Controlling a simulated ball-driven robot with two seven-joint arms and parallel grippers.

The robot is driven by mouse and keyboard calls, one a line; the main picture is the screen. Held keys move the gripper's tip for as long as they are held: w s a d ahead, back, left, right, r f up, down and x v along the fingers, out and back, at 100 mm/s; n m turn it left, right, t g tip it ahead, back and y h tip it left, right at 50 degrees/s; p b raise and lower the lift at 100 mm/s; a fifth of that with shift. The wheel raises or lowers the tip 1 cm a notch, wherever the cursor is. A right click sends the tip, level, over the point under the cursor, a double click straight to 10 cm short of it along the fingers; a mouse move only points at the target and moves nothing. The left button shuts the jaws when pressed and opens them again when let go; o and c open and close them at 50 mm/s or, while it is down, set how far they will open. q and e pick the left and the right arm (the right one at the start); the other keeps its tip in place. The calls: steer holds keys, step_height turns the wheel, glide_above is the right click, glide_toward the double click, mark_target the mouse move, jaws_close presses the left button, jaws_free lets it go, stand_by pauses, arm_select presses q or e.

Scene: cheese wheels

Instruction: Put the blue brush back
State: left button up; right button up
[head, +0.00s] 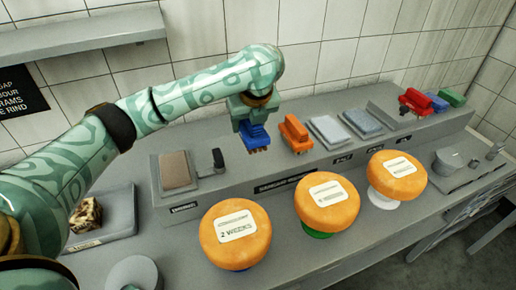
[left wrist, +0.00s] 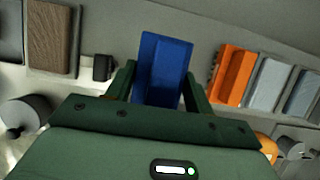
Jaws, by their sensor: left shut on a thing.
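My left gripper (head: 249,112) is shut on the blue brush (head: 255,138), above the grey raised shelf (head: 232,184). In the left wrist view the blue brush (left wrist: 163,66) sits between the two green fingers of the left gripper (left wrist: 160,88). The brush is left of an orange brush (head: 294,133), which stands on the shelf. Whether the blue brush touches the shelf is hard to tell. My right gripper is not in view.
A brown pad (head: 175,170) and a small dark item (head: 218,159) lie left on the shelf. Pale cloths (head: 329,131) lie right of the orange brush. Red (head: 416,101), blue and green items stand at the far right. Several orange cheese wheels (head: 236,258) stand in front.

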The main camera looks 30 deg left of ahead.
arm_select(q)
steer(key=w+f, duration=0.1)
steer(key=f+b, duration=0.1)
steer(key=f, duration=0.1)
steer(key=w+f+b, duration=0.1)
steer(key=shift+w+f, duration=0.2)
steer(key=shift+w, duration=0.15)
steer(key=shift+w+a+f+b, duration=0.15)
steer(key=shift+w+f+b, duration=0.05)
steer(key=shift+w+b, duration=0.25)
steer(key=shift+w+f+b, duration=0.15)
steer(key=shift+f+b, duration=0.15)
steer(key=shift+f, duration=0.05)
steer(key=f+b, duration=0.2)
steer(key=f, duration=0.1)
steer(key=shift+w+f+b, duration=0.2)
steer(key=shift+f+b, duration=0.05)
steer(key=shift+b, duration=0.15)
steer(key=shift+r, duration=0.3)
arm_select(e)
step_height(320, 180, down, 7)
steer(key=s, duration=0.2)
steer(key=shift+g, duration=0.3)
arm_select(q)
steer(key=o, duration=1.1)
steer(key=shift+f, duration=0.15)
steer(key=shift+c, duration=0.2)
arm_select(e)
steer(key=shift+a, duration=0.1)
